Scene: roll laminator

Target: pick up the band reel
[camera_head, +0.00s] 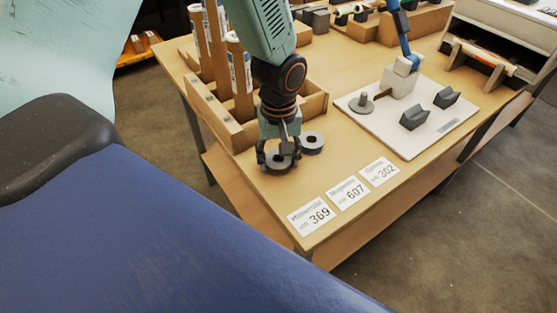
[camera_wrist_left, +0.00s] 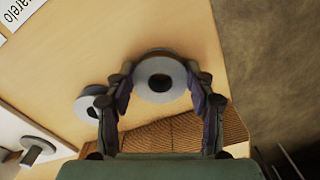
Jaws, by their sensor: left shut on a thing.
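The band reel (camera_head: 279,161) is a dark grey ring with a pale hub and a dark centre hole, near the table's front left edge. My left gripper (camera_head: 277,158) reaches down over it and is shut on it. In the left wrist view the reel (camera_wrist_left: 160,78) sits between the two fingers (camera_wrist_left: 160,98), which press on its sides. I cannot tell whether it touches the table. A second similar reel (camera_head: 312,142) lies just right of it on the table; it also shows in the left wrist view (camera_wrist_left: 88,106). My right gripper is not in view.
A wooden box (camera_head: 239,132) with upright rolls (camera_head: 238,72) stands close behind the gripper. Number cards (camera_head: 346,193) lie along the table's front edge. A white board (camera_head: 418,136) with dark blocks and a blue-handled device is to the right.

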